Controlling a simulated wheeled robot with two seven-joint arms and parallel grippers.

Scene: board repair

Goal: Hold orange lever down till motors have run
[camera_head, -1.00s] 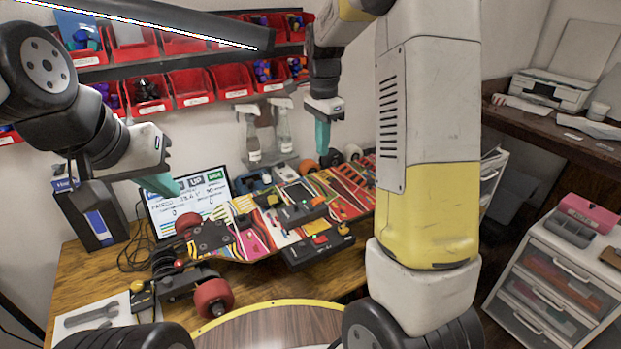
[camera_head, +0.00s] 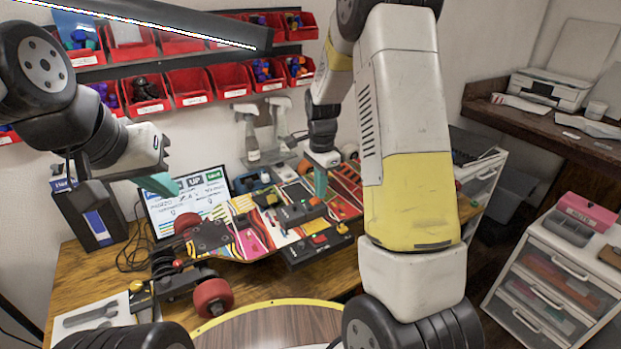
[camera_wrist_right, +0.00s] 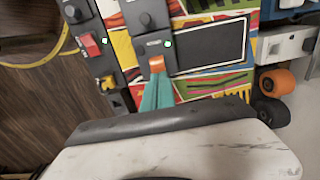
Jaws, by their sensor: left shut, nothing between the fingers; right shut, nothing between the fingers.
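The colourful electric skateboard (camera_head: 262,232) lies on the bench with black control modules on its deck. The orange lever (camera_wrist_right: 156,63) sits on one black module beside a dark panel; it also shows in the head view (camera_head: 314,201). My right gripper (camera_wrist_right: 156,78) is shut and empty, its teal fingertips at the lever, overlapping it in the wrist view; whether they press it cannot be told. In the head view the right gripper (camera_head: 320,190) points down at that module. My left gripper (camera_head: 162,185) is shut and empty, in front of the monitor, away from the board.
Green lights (camera_wrist_right: 167,43) glow on the modules. A red switch (camera_wrist_right: 90,44) and a yellow knob (camera_wrist_right: 108,84) are nearby. A monitor (camera_head: 190,203) stands behind; spray bottles (camera_head: 247,135) and red bins (camera_head: 190,87) are at the wall.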

